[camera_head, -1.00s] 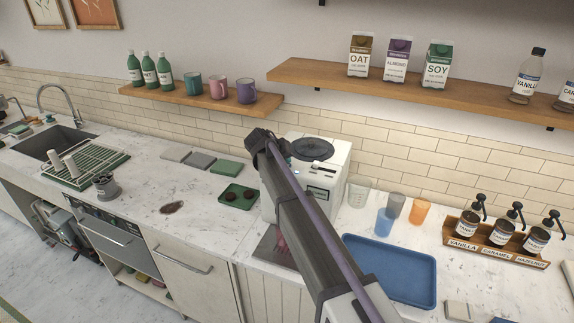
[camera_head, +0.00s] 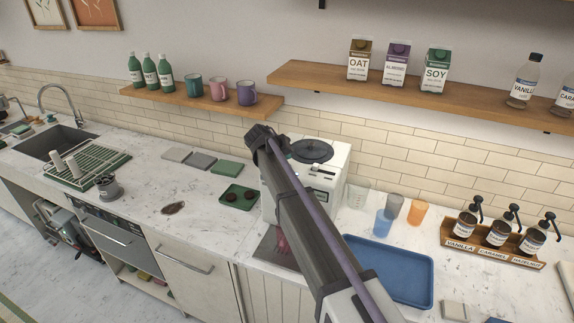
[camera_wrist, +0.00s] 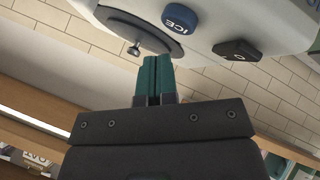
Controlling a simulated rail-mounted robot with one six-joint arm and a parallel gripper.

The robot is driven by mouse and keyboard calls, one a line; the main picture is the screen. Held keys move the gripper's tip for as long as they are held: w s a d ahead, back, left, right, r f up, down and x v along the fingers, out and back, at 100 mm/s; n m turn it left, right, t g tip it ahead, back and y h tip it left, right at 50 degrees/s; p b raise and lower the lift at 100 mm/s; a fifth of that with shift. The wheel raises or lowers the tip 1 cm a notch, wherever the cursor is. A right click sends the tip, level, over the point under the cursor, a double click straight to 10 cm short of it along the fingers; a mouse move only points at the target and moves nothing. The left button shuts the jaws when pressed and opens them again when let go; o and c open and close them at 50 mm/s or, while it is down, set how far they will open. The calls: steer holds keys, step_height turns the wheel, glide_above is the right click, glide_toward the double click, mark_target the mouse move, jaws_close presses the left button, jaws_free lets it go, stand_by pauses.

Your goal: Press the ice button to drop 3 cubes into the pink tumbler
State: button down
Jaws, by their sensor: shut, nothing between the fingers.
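The white ice machine (camera_head: 335,172) stands on the counter behind my arm, with a dark round lid on top. In the wrist view, the blue ICE button (camera_wrist: 180,18) sits on its pale face, with a dark button (camera_wrist: 237,52) to the right. My gripper (camera_wrist: 153,60) has its teal fingers shut and empty. In that picture their tips lie below and left of the ICE button; I cannot tell the exact gap. The pink tumbler (camera_head: 283,243) shows only as a sliver beside my arm, at the machine's front; my arm hides the rest. The head view hides my fingers.
A blue tray (camera_head: 400,297) lies right of my arm. Blue (camera_head: 383,224), grey (camera_head: 392,206) and orange (camera_head: 417,213) tumblers and a clear cup (camera_head: 356,194) stand behind it. A green tray (camera_head: 238,197) lies left of the machine. Shelves hang above.

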steer(key=shift+r+p, duration=1.75)
steer(key=shift+r, duration=0.35)
steer(key=shift+r, duration=0.1)
stand_by(0.7)
step_height(320, 180, up, 4)
steer(key=p, duration=0.4)
step_height(320, 180, down, 9)
steer(key=b, duration=0.9)
stand_by(1.4)
steer(key=shift+f+b, duration=0.4)
steer(key=shift+f, duration=0.1)
